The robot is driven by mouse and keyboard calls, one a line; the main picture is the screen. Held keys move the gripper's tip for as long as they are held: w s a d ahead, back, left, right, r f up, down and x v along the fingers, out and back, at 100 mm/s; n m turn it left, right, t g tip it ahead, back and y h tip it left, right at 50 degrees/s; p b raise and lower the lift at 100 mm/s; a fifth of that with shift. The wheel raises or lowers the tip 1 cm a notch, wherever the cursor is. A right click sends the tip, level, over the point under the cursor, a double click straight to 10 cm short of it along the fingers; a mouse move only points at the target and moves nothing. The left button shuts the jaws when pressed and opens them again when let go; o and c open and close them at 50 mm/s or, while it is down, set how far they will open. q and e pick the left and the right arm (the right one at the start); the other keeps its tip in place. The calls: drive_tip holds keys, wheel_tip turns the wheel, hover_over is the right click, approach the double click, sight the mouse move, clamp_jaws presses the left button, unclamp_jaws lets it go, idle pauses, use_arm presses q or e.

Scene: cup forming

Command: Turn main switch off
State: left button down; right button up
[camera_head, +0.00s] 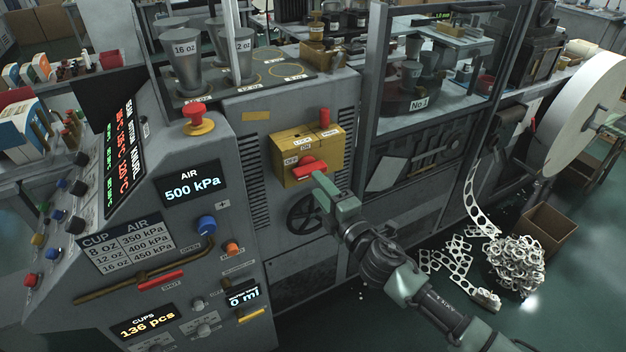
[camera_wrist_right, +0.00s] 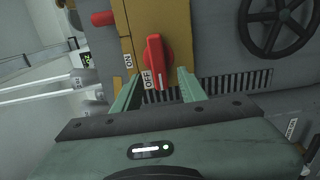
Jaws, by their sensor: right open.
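The main switch is a red rotary handle (camera_head: 311,168) on a yellow box (camera_head: 292,142) fixed to the grey machine front. ON and OFF labels sit beside it. In the wrist view the red handle (camera_wrist_right: 156,62) has a white mark at its lower end, near the OFF label (camera_wrist_right: 147,80). My right gripper (camera_head: 324,188) is open just in front of the handle. In the wrist view its two green fingertips (camera_wrist_right: 160,84) stand on either side of the handle's lower end; contact cannot be told. My left gripper is out of view.
A red peg (camera_head: 324,118) sticks up from the yellow box. A black handwheel (camera_head: 303,214) is below it. A red emergency button (camera_head: 196,116) tops the control panel (camera_head: 230,140) to the left. A glazed machine frame (camera_head: 372,90) stands to the right.

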drive_tip(key=shift+v, duration=1.4)
